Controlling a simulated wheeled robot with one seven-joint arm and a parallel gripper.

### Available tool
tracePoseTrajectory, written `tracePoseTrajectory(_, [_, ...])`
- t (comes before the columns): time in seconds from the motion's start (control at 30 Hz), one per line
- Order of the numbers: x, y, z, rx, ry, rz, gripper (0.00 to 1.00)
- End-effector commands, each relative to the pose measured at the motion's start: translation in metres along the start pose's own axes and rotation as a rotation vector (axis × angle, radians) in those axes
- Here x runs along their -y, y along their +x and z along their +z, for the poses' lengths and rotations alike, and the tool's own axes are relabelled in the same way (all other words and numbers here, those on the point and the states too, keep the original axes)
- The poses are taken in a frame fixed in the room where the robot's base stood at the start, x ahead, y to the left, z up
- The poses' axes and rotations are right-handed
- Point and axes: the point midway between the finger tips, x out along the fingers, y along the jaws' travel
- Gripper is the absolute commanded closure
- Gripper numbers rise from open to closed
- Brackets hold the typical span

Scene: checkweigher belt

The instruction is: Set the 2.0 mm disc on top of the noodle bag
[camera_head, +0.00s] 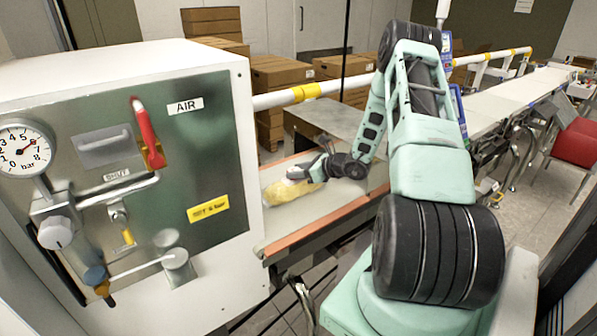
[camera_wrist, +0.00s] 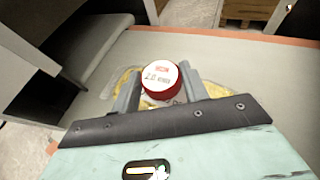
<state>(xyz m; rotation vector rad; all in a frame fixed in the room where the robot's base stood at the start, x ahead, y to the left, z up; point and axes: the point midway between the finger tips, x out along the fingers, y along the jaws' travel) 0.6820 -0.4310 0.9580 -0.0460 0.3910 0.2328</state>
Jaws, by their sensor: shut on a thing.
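The 2.0 mm disc (camera_wrist: 161,76) has a white top with upside-down lettering and a red side. My gripper (camera_wrist: 160,84) is shut on it, one grey finger at each side. The noodle bag (camera_wrist: 122,86) is yellowish and lies on the belt under the disc and fingers, which hide most of it in the wrist view. In the head view the bag (camera_head: 290,193) lies near the machine end of the belt, with my gripper (camera_head: 299,173) right over it. The disc cannot be made out there. I cannot tell whether the disc touches the bag.
The belt (camera_head: 275,232) has orange edges and clear surface around the bag. A white cabinet (camera_head: 243,150) with gauge and valves stands close at left. A white and yellow rail (camera_head: 305,91) runs behind. Cardboard boxes (camera_head: 283,72) are stacked farther back.

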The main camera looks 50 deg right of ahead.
Motion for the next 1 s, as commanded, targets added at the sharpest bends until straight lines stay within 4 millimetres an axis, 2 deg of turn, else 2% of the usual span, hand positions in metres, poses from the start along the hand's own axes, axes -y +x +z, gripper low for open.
tracePoseTrajectory(0.1, [-0.0005,0.0031,-0.0073,0.000,0.000,0.000,0.78])
tracePoseTrajectory(0.47, [-0.0001,0.0048,-0.0120,0.000,0.000,-0.001,0.78])
tracePoseTrajectory(0.5, [-0.0001,0.0048,-0.0121,0.000,-0.001,-0.001,0.53])
tracePoseTrajectory(0.57, [-0.0001,0.0043,-0.0110,0.000,-0.001,-0.001,0.36])
tracePoseTrajectory(0.6, [-0.0001,0.0043,-0.0109,0.000,0.000,-0.001,0.34])
tracePoseTrajectory(0.87, [0.0000,0.0039,-0.0100,0.000,-0.001,-0.001,0.34])
tracePoseTrajectory(1.0, [0.0010,-0.0029,-0.0087,0.000,-0.001,-0.003,0.34])
